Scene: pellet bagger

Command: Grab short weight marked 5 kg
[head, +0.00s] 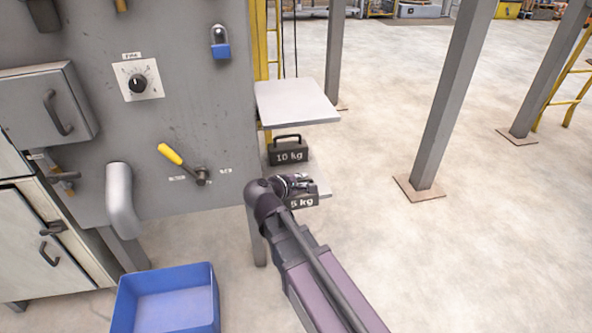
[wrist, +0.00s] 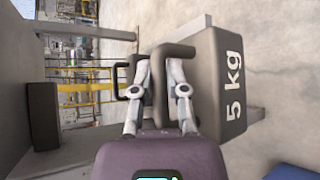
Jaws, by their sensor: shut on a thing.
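The short dark grey weight marked 5 kg (head: 304,201) shows at the end of my arm in the head view, partly hidden by my gripper (head: 294,184). In the wrist view the 5 kg weight (wrist: 222,85) fills the right side, its lettering turned sideways. My gripper (wrist: 160,72) has its two fingers at the weight's looped handle (wrist: 172,50) and is shut on it. In the head view a light shelf edge shows beside the weight; I cannot tell whether the weight touches it.
A dark 10 kg weight (head: 288,154) with a handle stands just behind. A pale shelf plate (head: 297,103) is above it. The grey panel (head: 150,40) with a yellow lever (head: 171,154) is to the left. A blue bin (head: 165,280) is on the floor. Open floor lies right, with grey posts (head: 450,100).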

